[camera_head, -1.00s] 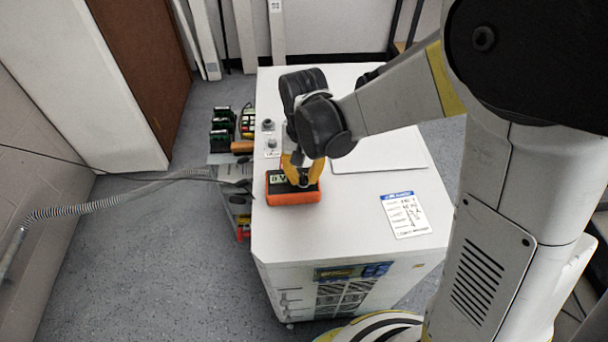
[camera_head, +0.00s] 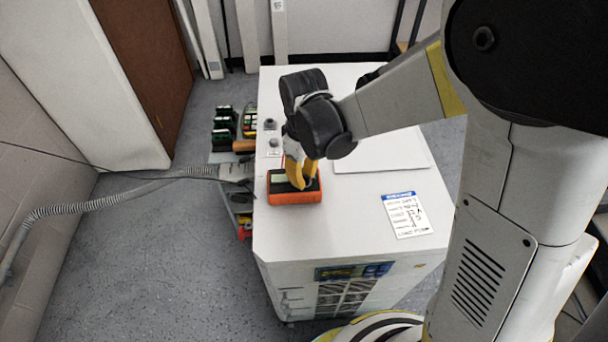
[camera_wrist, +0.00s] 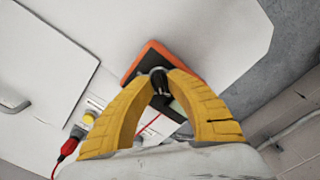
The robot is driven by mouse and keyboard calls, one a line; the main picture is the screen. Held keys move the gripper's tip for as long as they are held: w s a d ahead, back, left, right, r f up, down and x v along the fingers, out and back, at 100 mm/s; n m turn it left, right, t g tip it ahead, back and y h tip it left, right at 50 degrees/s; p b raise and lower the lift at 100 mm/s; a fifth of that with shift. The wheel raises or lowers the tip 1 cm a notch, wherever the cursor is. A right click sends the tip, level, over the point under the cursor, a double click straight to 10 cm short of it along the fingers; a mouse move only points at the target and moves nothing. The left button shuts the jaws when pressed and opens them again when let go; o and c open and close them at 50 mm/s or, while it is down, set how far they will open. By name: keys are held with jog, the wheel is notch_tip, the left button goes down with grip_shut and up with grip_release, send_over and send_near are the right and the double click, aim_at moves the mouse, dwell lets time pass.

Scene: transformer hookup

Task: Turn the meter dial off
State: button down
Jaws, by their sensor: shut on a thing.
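The orange meter (camera_head: 294,198) lies on the white cabinet top near its left edge. Its greenish screen (camera_head: 279,178) shows no readable digits. My gripper (camera_head: 298,184) reaches down onto the meter's face with its yellow fingers. In the wrist view, the fingertips of my gripper (camera_wrist: 159,80) are shut on the dark meter dial (camera_wrist: 158,86), one finger on each side. The meter's orange rim (camera_wrist: 146,57) shows beyond the fingers. The fingers hide part of the meter face and any dial markings.
The white cabinet top (camera_head: 350,230) carries a label card (camera_head: 407,214) on the right and a flat panel (camera_head: 385,153) behind. Terminals (camera_head: 270,125) stand along its left edge. A red plug and lead (camera_wrist: 68,148) shows in the wrist view. A tool cart (camera_head: 240,195) stands left.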

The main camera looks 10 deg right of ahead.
aim_at(304, 175)
jog(key=shift+n, duration=1)
jog(key=c, duration=1.3)
grip_release()
notch_tip(304, 175, up, 12)
